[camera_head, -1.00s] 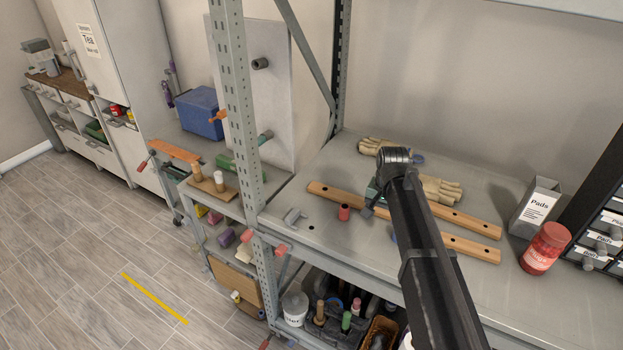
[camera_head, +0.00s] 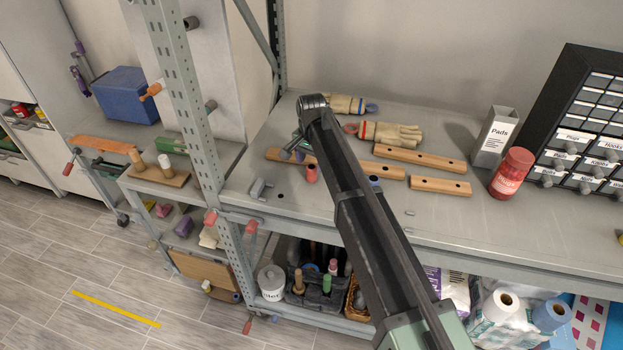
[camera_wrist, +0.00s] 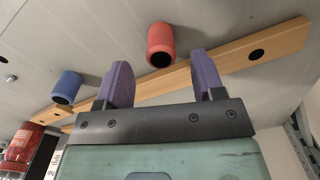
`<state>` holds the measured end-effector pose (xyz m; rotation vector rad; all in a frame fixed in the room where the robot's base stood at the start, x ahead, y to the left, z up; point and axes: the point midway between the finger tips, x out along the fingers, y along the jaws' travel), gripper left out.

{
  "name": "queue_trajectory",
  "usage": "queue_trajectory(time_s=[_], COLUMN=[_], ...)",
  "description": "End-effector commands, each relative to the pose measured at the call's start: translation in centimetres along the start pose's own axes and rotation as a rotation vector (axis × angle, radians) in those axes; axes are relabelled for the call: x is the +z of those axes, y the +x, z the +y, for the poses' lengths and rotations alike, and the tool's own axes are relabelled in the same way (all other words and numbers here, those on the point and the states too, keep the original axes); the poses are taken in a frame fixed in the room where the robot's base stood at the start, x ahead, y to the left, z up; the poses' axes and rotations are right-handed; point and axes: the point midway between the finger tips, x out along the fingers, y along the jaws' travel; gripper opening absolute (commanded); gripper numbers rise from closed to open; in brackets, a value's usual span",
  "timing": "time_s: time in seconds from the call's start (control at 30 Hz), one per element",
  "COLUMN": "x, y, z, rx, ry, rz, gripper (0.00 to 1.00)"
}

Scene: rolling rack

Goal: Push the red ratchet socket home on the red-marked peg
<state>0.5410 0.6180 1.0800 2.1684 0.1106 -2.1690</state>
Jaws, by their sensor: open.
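The red socket (camera_head: 311,173), a short cylinder, stands on the shelf just left of my arm. In the wrist view the red socket (camera_wrist: 161,40) shows a dark hole in its end and lies beyond my fingertips, in line with the gap between them. My gripper (camera_wrist: 160,60) is open, with two purple fingers apart and nothing between them. In the head view my gripper (camera_head: 296,147) is small, partly hidden, and just above and left of the socket. Pegs (camera_head: 211,106) stick out of an upright panel at left; I cannot make out a red mark on any.
A blue socket (camera_wrist: 67,87) stands near a wooden strip (camera_wrist: 250,55) with holes. A rack post (camera_head: 185,90) stands left, before the panel.

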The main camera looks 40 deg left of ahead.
Motion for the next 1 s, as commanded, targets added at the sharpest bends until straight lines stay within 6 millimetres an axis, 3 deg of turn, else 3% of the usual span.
queue_trajectory(time_s=[0.3,0.57,0.9,1.0], x=[-0.1,-0.1,-0.1,-0.1], y=[5.1,4.9,4.9,4.9], z=[-0.1,0.0,0.0,0.0], rx=[0.0,0.0,0.0,0.0], ry=[-0.001,-0.001,-0.001,-0.001], rz=[0.0,0.0,0.0,0.0], gripper=[0.62,0.62,0.1,0.08])
